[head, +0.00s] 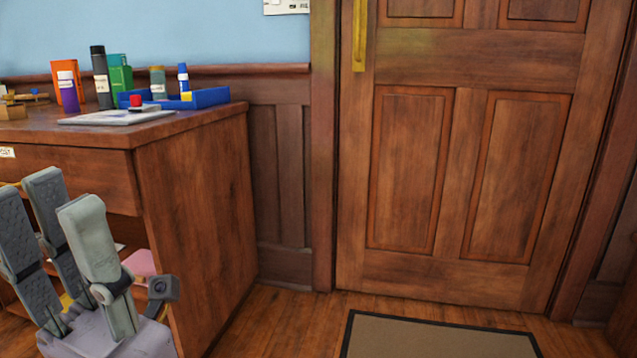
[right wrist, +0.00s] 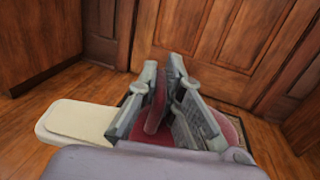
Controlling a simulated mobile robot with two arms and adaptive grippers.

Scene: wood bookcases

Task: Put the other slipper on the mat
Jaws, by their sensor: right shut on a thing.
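The mat (head: 440,341), brown with a dark border, lies on the floor before the wooden door, cut off by the bottom of the head view. In the right wrist view, my right gripper (right wrist: 172,88) is shut on a dark red part of a slipper (right wrist: 155,112). More red shows right of the fingers, and a pale, rounded sole-like part sticks out to the left. The fingers and wrist hide the middle. A bit of the mat's edge shows behind the gripper. My left gripper (head: 65,225) is at the lower left of the head view, fingers up, apart and seemingly empty.
A wooden desk (head: 205,200) stands at the left, with bottles (head: 101,77) and a blue tray (head: 210,97) on top. A pink object (head: 140,263) shows partly behind my left gripper. The door (head: 470,150) is closed. The floor between desk and mat is clear.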

